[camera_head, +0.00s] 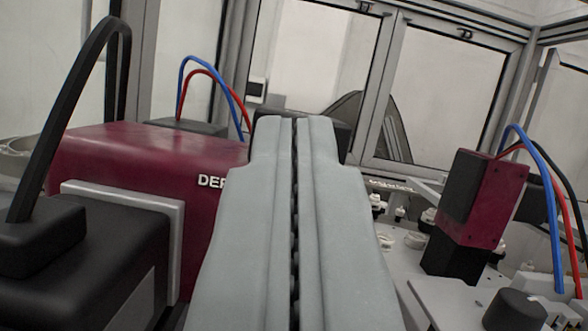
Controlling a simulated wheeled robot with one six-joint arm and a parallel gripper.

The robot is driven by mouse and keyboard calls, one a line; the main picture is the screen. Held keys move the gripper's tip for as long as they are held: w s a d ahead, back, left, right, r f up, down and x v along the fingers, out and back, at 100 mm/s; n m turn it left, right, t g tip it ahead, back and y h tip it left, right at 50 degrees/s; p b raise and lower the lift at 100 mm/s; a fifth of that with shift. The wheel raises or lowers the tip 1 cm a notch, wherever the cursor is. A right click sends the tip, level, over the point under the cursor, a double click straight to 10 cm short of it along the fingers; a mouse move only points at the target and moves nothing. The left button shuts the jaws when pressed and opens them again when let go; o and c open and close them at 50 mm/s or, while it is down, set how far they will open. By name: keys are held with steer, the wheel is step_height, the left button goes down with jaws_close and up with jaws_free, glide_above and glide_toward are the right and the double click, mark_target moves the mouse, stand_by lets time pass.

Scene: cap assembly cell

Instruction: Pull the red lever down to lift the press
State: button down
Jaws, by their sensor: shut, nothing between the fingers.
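My gripper (294,122) fills the lower middle of the view, its two long grey fingers side by side and shut with only a thin dark line between them. Nothing is held. No red lever can be made out in this view; the fingers hide what lies straight behind them. I cannot tell which part here is the press. A dark red and black block (492,200) stands upright to the right of the fingers, apart from them.
A large dark red housing (140,165) with white lettering is at left, beside a black unit (95,255) with a thick black cable. Blue and red hoses (212,75) rise behind it. Small white parts (386,242) and a black knob (514,312) are at right. Framed windows (450,95) stand behind.

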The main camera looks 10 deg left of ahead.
steer(key=s+d+f, duration=0.2)
steer(key=s+f, duration=0.4)
steer(key=shift+s+f, duration=0.2)
steer(key=shift+f, duration=0.2)
stand_by(0.5)
steer(key=s+d+f+m+g+h, duration=0.1)
steer(key=s+d+f+m+h, duration=0.15)
steer(key=s+d, duration=0.6)
steer(key=s+d+f+m+g+h, duration=0.15)
steer(key=s+d+f, duration=0.25)
steer(key=s+d, duration=0.45)
steer(key=s+d+f+m+h, duration=0.1)
steer(key=s+d+f+h, duration=0.1)
steer(key=s+f, duration=0.6)
steer(key=s+d+f+m+g+h, duration=0.1)
steer(key=s+d+f, duration=0.3)
steer(key=s+f, duration=0.3)
steer(key=s, duration=0.5)
steer(key=shift+s+f+h, duration=0.35)
steer(key=shift+h, duration=0.05)
steer(key=shift+d+g, duration=0.1)
steer(key=shift+g, duration=0.15)
